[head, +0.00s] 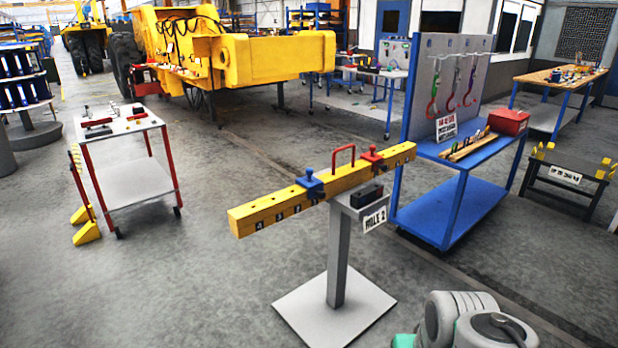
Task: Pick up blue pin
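A long yellow beam (275,207) with a row of holes and number marks lies across the top of a grey post stand (338,262). A small blue piece (309,184) with a knob on top sits on the beam left of the post. It is the only blue pin-like thing I can make out on the beam; whether it is a separate pin or a block with a pin in it, I cannot tell. A red piece (372,157) of similar shape sits to the right. My gripper is not in view; only grey-white links of my arm show at the bottom right.
A red handle (343,157) rises at the beam's middle, near a black box (367,194) and a "HOLE 2" sign (375,219). A blue cart (463,205) with hanging hooks stands right, a red-legged cart (133,181) left. The floor left of the stand is clear.

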